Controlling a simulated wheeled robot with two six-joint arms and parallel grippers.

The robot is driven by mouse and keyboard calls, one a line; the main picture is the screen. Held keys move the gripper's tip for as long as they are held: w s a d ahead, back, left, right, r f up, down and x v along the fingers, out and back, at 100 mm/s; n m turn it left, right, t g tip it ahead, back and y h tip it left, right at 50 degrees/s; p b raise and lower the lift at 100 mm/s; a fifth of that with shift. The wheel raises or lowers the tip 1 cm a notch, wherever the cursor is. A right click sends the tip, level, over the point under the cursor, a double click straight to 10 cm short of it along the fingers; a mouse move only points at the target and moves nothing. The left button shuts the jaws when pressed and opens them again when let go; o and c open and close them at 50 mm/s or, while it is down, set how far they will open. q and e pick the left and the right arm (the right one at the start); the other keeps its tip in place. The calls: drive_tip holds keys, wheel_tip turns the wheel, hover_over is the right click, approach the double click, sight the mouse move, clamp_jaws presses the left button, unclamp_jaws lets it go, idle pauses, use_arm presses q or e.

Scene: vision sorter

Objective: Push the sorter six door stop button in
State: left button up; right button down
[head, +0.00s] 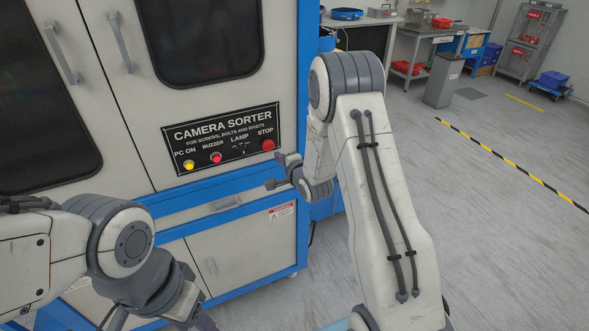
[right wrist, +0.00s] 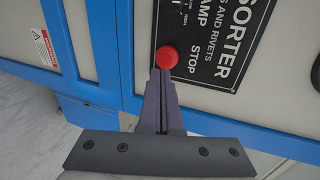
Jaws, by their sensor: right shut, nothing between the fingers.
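The red stop button (head: 268,145) is at the right end of the black camera sorter panel (head: 222,128), under the word STOP. It also shows in the right wrist view (right wrist: 167,57), standing out from the panel. My right gripper (head: 280,158) is shut and empty, just right of and below the button in the head view. In the right wrist view its closed fingertips (right wrist: 162,73) meet the lower edge of the button in the picture; I cannot tell whether they touch it. My left gripper (head: 200,318) is partly cut off at the bottom of the head view, its fingers unclear.
A yellow button (head: 188,165) and a red buzzer button (head: 216,158) sit left of the stop button on the same panel. A blue rail and a drawer handle (head: 226,203) lie below. The floor to the right is open, with a striped line (head: 510,163).

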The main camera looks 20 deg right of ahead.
drive_tip(key=b+v, duration=0.1)
drive_tip(key=v, duration=0.6)
drive_tip(key=shift+s+b, duration=0.3)
drive_tip(key=shift+b, duration=0.1)
drive_tip(key=shift+d+f, duration=0.1)
drive_tip(key=shift+f, duration=0.05)
drive_tip(key=s+a+r+n+g+y, duration=0.1)
drive_tip(key=s+a+n+g, duration=0.3)
drive_tip(key=s+a+n, duration=0.3)
drive_tip(key=s+a+n+g, duration=0.3)
drive_tip(key=s+a+n, duration=0.25)
drive_tip(key=a, duration=0.35)
drive_tip(key=s+a+r+n+g, duration=0.1)
drive_tip(key=s+n+g, duration=0.2)
drive_tip(key=s+n, duration=0.3)
drive_tip(key=s+a+r+n+g, duration=0.2)
drive_tip(key=s+n+g, duration=0.2)
drive_tip(key=s, duration=1.2)
drive_tip(key=shift+s+a+n+h, duration=0.3)
drive_tip(key=shift+n+h, duration=0.1)
drive_tip(key=shift+n, duration=0.75)
